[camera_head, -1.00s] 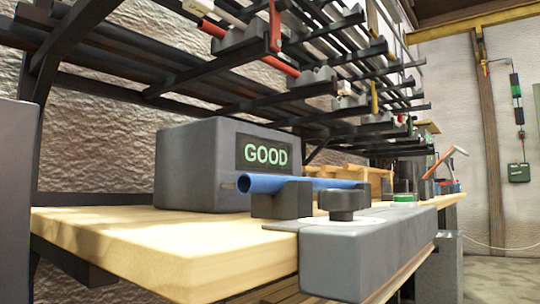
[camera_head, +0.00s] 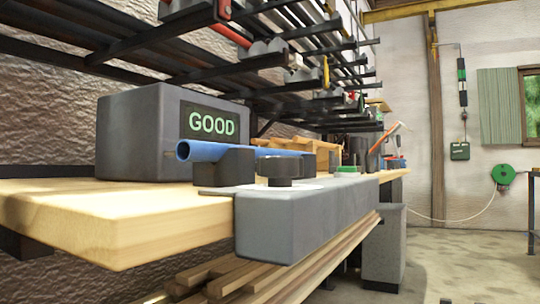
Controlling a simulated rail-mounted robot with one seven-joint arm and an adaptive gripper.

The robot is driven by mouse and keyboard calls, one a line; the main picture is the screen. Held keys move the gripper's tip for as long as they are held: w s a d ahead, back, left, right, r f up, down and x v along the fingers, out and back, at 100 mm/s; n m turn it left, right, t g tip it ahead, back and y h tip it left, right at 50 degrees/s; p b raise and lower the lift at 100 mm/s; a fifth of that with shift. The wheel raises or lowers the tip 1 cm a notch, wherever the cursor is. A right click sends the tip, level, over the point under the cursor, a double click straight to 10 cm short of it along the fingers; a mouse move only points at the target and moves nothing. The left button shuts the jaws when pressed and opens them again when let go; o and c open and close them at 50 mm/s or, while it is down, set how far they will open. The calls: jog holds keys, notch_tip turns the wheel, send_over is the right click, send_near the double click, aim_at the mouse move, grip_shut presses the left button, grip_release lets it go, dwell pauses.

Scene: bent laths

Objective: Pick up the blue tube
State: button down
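The blue tube (camera_head: 204,150) lies level on a dark support block (camera_head: 238,168) on the workbench. Its open end faces me at the left, and the rest runs back to the right behind a black knob (camera_head: 280,170). Its far end is hard to make out. A grey box (camera_head: 150,140) with a green "GOOD" display (camera_head: 212,122) stands behind the tube. My gripper is not in view.
A grey block (camera_head: 290,215) is fixed along the front edge of the wooden bench (camera_head: 100,215). Dark rack arms (camera_head: 180,45) hang above the bench. Timber strips (camera_head: 270,270) lie below. Open floor (camera_head: 460,265) is at the right.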

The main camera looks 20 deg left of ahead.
jog(key=c, duration=1.4)
grip_release()
